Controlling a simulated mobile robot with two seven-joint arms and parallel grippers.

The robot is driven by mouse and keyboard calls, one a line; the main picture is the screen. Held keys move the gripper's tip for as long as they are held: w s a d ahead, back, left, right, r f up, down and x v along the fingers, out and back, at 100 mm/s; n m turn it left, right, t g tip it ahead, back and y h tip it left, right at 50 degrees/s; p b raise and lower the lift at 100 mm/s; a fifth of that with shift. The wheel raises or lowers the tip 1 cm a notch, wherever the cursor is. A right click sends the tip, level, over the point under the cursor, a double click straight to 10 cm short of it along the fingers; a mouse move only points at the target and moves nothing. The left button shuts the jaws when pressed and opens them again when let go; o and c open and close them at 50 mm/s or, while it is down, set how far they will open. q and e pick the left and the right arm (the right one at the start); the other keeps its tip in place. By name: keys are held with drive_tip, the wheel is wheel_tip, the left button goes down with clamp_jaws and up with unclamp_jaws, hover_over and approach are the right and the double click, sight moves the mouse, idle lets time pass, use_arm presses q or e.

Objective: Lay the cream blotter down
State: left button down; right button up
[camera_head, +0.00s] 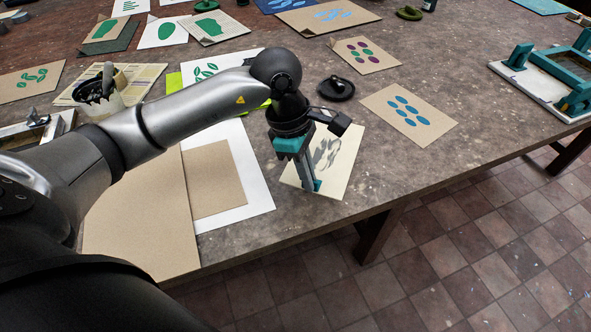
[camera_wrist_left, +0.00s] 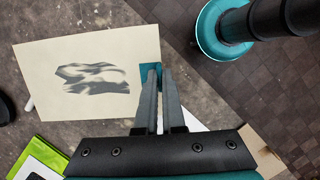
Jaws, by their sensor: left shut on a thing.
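The cream blotter (camera_head: 343,172) is a pale sheet with grey, smudge-like marks, near the table's front edge in the head view. It also fills the upper left of the left wrist view (camera_wrist_left: 110,42). My left gripper (camera_head: 313,187) points down at its near edge. In the wrist view its fingers (camera_wrist_left: 158,72) are close together over a small teal tab at the sheet's edge, and shut on it. The sheet looks flat, at or just above the tabletop; I cannot tell if it touches. My right gripper is out of view.
A teal-framed hinged screen (camera_head: 548,75) stands at the far right. A card with blue ovals (camera_head: 408,111) and a round black object (camera_head: 336,88) lie behind the blotter. White and brown sheets (camera_head: 140,225) lie left. Bare table (camera_head: 460,85) shows at right, floor beyond the front edge.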

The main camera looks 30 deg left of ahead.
sight(297, 179)
use_arm(q)
drive_tip(key=n, duration=0.2)
drive_tip(key=a+f+n+t, duration=0.1)
drive_tip(key=n, duration=0.1)
drive_tip(key=shift+w+a+f, duration=0.1)
drive_tip(key=shift+w+a, duration=0.05)
drive_tip(key=shift+w, duration=0.05)
drive_tip(key=n, duration=0.1)
drive_tip(key=a+n, duration=0.1)
drive_tip(key=shift+w+a+f+n+t+y+p, duration=0.1)
drive_tip(key=shift+w+f+n+t+y+p, duration=0.05)
drive_tip(key=shift+f+n+t+y+p, duration=0.2)
drive_tip(key=shift+w+a+f+n, duration=0.15)
drive_tip(key=shift+a+n, duration=0.15)
drive_tip(key=shift+n, duration=0.55)
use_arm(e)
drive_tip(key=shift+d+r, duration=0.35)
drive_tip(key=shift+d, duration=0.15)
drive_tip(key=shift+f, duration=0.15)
use_arm(q)
drive_tip(key=shift+f+b, duration=0.2)
drive_tip(key=shift+b, duration=0.2)
wheel_tip(297, 179, down, 5)
drive_tip(key=b, duration=0.4)
drive_tip(key=shift+r, duration=0.15)
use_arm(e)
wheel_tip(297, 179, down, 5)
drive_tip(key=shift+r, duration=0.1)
use_arm(q)
drive_tip(key=shift+b, duration=0.4)
